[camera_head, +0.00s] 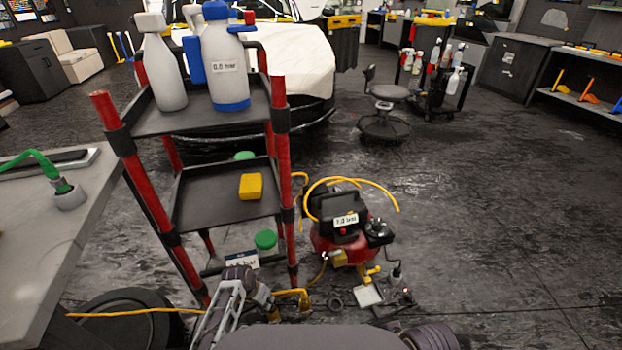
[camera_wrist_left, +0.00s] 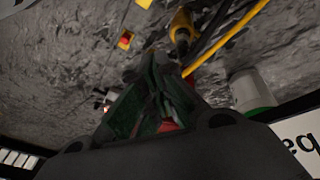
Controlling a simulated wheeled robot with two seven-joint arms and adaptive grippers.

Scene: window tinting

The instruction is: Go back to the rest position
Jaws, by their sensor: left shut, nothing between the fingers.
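My left gripper (camera_head: 262,297) is low in the head view, beside the foot of the red-posted cart and left of the red compressor. In the left wrist view its dark green fingers (camera_wrist_left: 155,95) are closed together with nothing between them. It is apart from the cart's shelves, close over the floor area by the compressor. My right gripper is not in view.
The cart (camera_head: 215,118) carries spray bottles (camera_head: 225,60) on top and a yellow block (camera_head: 251,186) below. The compressor (camera_head: 343,243) with its yellow hose stands right of it. A workbench (camera_head: 35,250) is at left. Floor (camera_head: 480,200) at right is clear.

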